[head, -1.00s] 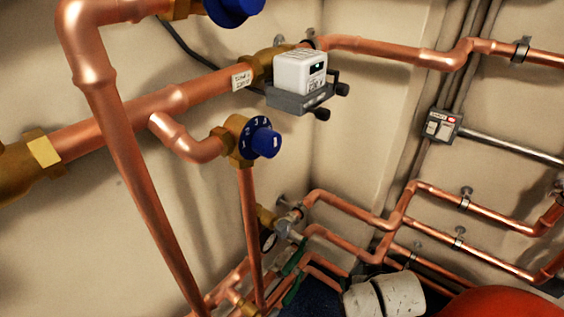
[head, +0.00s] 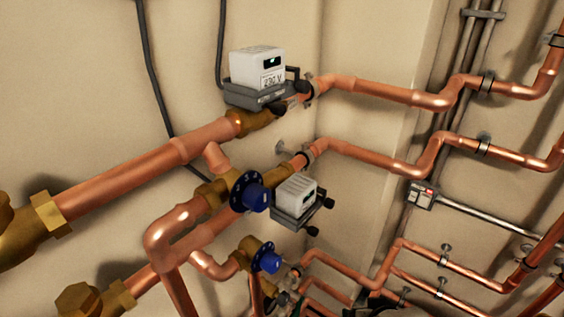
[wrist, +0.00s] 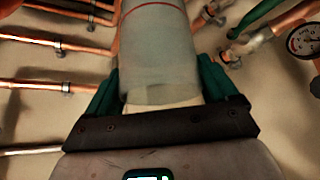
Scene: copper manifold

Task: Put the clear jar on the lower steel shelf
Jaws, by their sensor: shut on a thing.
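In the wrist view a clear, pale cylinder with a thin red line around it, which looks like the clear jar (wrist: 158,50), fills the top middle. My gripper (wrist: 160,88) has its two green fingers on either side of the jar, shut on it. The jar's far end is cut off by the top of the picture. The lower steel shelf shows in neither view.
In the head view copper pipes (head: 110,188) run along the walls, with blue-knobbed valves (head: 250,192) and two white meter boxes (head: 257,65). A grey wall box (head: 421,195) is at right. The wrist view shows pipes (wrist: 50,42) close on both sides and a pressure gauge (wrist: 304,38).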

